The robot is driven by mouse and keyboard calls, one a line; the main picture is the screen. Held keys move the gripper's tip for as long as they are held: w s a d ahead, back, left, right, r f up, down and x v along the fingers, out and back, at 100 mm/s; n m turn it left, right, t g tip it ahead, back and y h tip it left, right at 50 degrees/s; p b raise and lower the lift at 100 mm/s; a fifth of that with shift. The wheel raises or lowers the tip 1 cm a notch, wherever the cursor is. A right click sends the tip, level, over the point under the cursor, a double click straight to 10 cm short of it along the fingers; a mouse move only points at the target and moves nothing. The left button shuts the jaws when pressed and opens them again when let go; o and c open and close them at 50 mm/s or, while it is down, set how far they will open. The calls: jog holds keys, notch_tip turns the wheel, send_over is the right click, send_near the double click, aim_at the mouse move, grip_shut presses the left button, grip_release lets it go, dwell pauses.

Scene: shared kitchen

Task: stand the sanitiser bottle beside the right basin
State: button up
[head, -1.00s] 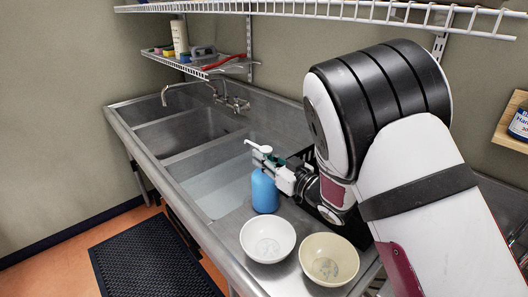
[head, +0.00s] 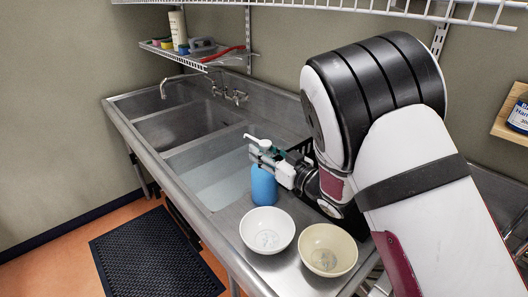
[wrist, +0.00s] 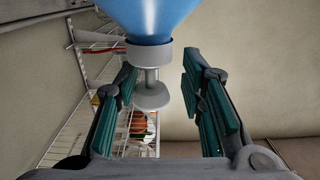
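The sanitiser bottle (head: 263,186) is blue with a white pump. It stands upright on the steel drainboard, close to the right edge of the right basin (head: 214,181). In the wrist view the bottle (wrist: 152,14) appears upside down at the top, with its grey collar and pump head below. My gripper (head: 266,160) is at the height of the bottle's neck, to its right. In the wrist view its green-padded fingers are spread on either side of the collar and pump. A gap shows on the right; contact on the left is unclear.
A white bowl (head: 267,229) and a cream bowl (head: 327,250) stand on the drainboard in front of the bottle. A tap (head: 216,88) is behind the basins. A wire shelf (head: 190,59) holds a bottle and cleaning items. A dark rack stands partly hidden behind my arm.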

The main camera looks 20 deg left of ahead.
jog(key=b+v, duration=0.1)
jog(key=v, duration=1)
jog(key=shift+s+d, duration=0.15)
jog(key=shift+d, duration=0.25)
jog(key=w+d+r+m+t+h, duration=0.45)
jog(key=w+d+r+h, duration=0.2)
jog(key=d, duration=0.35)
jog(key=s+d+r+m+h, duration=0.1)
jog(key=d+r+m+h, duration=0.15)
jog(key=d, duration=0.55)
jog(key=s+d+r+m+h, duration=0.1)
jog(key=d+r+h, duration=0.1)
jog(key=d+h, duration=0.35)
jog(key=s+d+r+m+g+h, duration=0.2)
jog(key=s+d+m, duration=0.1)
jog(key=s+d, duration=0.7)
jog(key=s+d+f+m+g, duration=0.1)
jog(key=s+g, duration=0.3)
jog(key=s, duration=1.4)
jog(key=shift+s+d+f+m+g, duration=0.35)
jog(key=shift+d+m, duration=0.15)
jog(key=shift+m, duration=0.2)
